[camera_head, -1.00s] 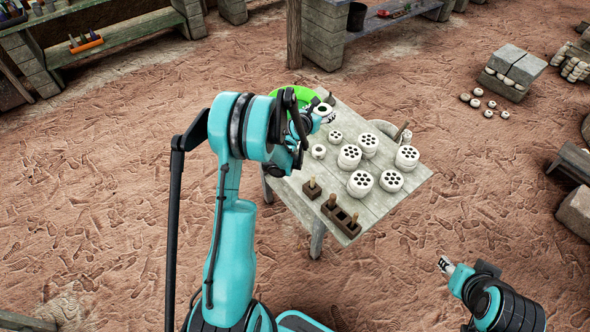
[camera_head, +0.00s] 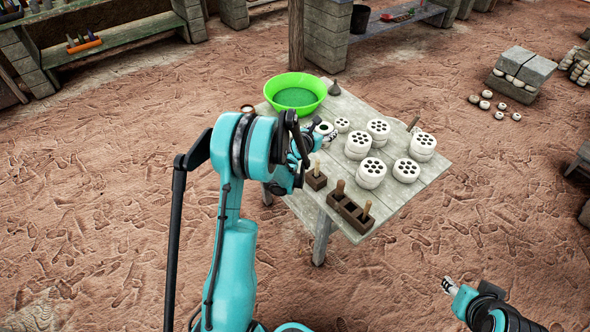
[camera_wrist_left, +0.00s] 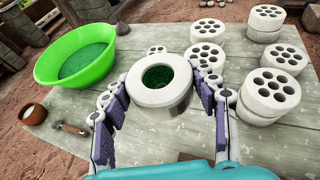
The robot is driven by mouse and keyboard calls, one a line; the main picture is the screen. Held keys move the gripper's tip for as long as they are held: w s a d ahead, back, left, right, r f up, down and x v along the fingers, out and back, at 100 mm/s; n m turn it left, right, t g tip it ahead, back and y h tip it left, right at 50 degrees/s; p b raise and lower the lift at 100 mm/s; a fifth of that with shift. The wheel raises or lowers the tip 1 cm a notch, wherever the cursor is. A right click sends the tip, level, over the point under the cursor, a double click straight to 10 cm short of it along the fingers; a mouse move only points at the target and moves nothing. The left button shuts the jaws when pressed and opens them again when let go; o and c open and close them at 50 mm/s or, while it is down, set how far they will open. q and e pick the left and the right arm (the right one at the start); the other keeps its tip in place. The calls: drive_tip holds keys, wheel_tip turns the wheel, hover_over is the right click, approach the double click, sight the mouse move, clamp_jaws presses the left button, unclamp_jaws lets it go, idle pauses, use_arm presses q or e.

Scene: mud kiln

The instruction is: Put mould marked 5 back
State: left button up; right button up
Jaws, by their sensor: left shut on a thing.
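A thick white ring-shaped mould (camera_wrist_left: 158,88) with one wide hole sits between both purple-padded fingers of my left gripper (camera_wrist_left: 158,103) in the left wrist view. Green shows inside its hole. In the head view, my left gripper (camera_head: 312,138) and the white ring (camera_head: 323,128) are over the left part of the table (camera_head: 408,198), partly behind my arm. I cannot tell whether the ring touches the tabletop. No number 5 is readable. My right gripper (camera_head: 448,286) is off the table at the lower right, too small to judge its jaws.
Several white discs with round holes, some stacked (camera_head: 372,173), stand right of the left gripper. Dark wooden holders (camera_head: 350,211) with pegs line the near edge. A green basin (camera_head: 295,91) is at the far left corner. A small bowl (camera_wrist_left: 33,113) and a hammer (camera_wrist_left: 70,127) lie nearby.

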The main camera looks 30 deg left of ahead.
use_arm(q)
wheel_tip(320, 180, down, 7)
drive_tip(key=b, duration=0.2)
drive_tip(key=a+f+b, duration=0.1)
drive_tip(key=a+f, duration=0.1)
drive_tip(key=a, duration=0.1)
drive_tip(key=a+f+b, duration=0.1)
drive_tip(key=a+f, duration=0.1)
drive_tip(key=a, duration=0.2)
drive_tip(key=a+f+b, duration=0.2)
drive_tip(key=a+f, duration=0.1)
drive_tip(key=a, duration=0.1)
drive_tip(key=shift+s+a, duration=0.25)
wheel_tip(320, 180, down, 4)
drive_tip(key=shift+a+f+b, duration=0.1)
drive_tip(key=shift+b, duration=1.1)
drive_tip(key=shift+r, duration=0.2)
drive_tip(key=o, duration=1.3)
drive_tip(key=shift+f, duration=0.15)
use_arm(e)
wheel_tip(320, 180, down, 9)
drive_tip(key=shift+f, duration=0.2)
